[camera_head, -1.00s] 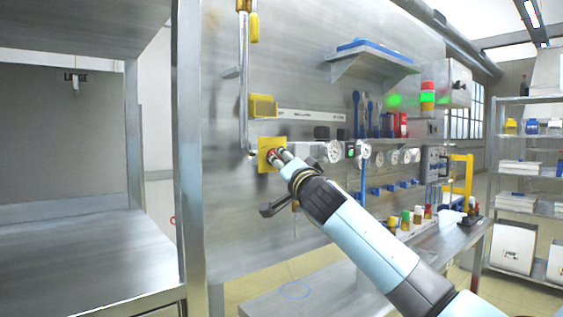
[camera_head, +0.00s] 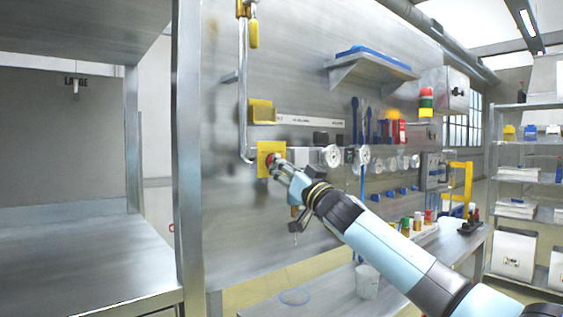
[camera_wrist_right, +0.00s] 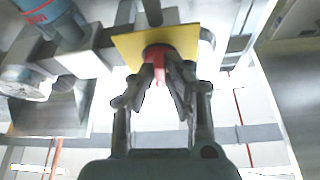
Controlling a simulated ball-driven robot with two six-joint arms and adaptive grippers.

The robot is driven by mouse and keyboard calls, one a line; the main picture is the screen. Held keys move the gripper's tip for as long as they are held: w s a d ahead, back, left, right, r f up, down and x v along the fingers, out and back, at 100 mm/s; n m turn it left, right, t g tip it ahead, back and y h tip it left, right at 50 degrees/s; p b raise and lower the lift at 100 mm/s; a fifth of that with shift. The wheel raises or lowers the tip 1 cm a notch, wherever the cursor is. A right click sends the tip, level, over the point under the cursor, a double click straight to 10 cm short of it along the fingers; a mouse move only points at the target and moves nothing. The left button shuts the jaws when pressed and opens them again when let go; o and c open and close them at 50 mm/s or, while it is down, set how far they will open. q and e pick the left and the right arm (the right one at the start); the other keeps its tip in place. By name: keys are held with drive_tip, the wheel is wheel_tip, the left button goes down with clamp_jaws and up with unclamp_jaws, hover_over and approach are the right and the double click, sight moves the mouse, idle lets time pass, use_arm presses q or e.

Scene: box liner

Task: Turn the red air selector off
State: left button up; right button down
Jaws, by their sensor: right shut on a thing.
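The red air selector (camera_head: 270,159) sits on a yellow square plate (camera_head: 263,147) on the grey metal panel. My right gripper (camera_head: 275,165) reaches it from the lower right and covers much of it. In the right wrist view the red selector (camera_wrist_right: 157,57) shows in front of the yellow plate (camera_wrist_right: 185,38). The fingers of my right gripper (camera_wrist_right: 163,80) are closed on its red handle from both sides. My left gripper is in no view.
Round gauges (camera_head: 331,156) and valve blocks line the panel right of the plate. A stack light (camera_head: 426,102) stands farther right. A metal shelf frame (camera_head: 187,160) is at left.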

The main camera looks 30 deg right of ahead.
drive_tip(key=shift+d+r+n+g+y+p, duration=0.15)
drive_tip(key=shift+n+g+y+p, duration=0.25)
drive_tip(key=shift+n+y+p, duration=1.45)
drive_tip(key=shift+d+f+n+g+y+p, duration=0.1)
drive_tip(key=shift+n+g+y+p, duration=0.45)
drive_tip(key=shift+n, duration=2.55)
drive_tip(key=shift+d+r+n+g+y+p, duration=0.2)
drive_tip(key=shift+n+y+p, duration=1.05)
drive_tip(key=shift+n, duration=1.2)
drive_tip(key=shift+f+g, duration=0.15)
drive_tip(key=shift+g, duration=0.1)
drive_tip(key=c, duration=1.4)
unclamp_jaws()
drive_tip(key=shift+o, duration=0.2)
drive_tip(key=v, duration=1.2)
